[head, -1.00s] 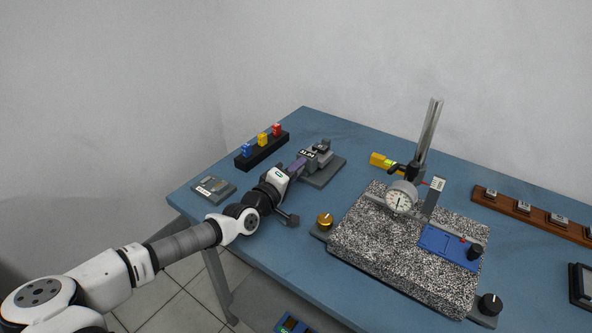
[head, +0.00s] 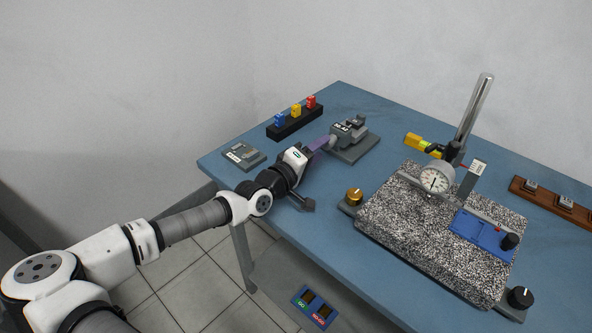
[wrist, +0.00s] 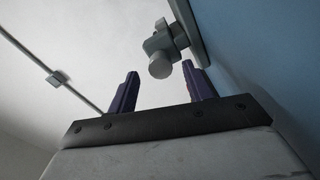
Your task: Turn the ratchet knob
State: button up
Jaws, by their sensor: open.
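A grey micrometer-like device (head: 352,146) stands on a grey base at the far left part of the blue table. A short pale round knob (head: 333,141) sticks out of its near end. My gripper (head: 322,142) has purple fingers and points at this knob. In the wrist view my gripper (wrist: 160,72) is open, and the knob appears in line with the gap between its fingertips. The knob seems to lie beyond the tips; I see no contact.
A black rack (head: 295,122) with blue, yellow and red blocks and a flat grey box (head: 243,155) lie left of the device. A speckled granite plate (head: 400,225) with a dial gauge (head: 436,180) stands to the right. A brass knob (head: 354,196) sits beside the plate.

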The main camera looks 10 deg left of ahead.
jog(key=b+v, duration=0.3)
jog(key=v, duration=0.6)
jog(key=shift+s, duration=0.1)
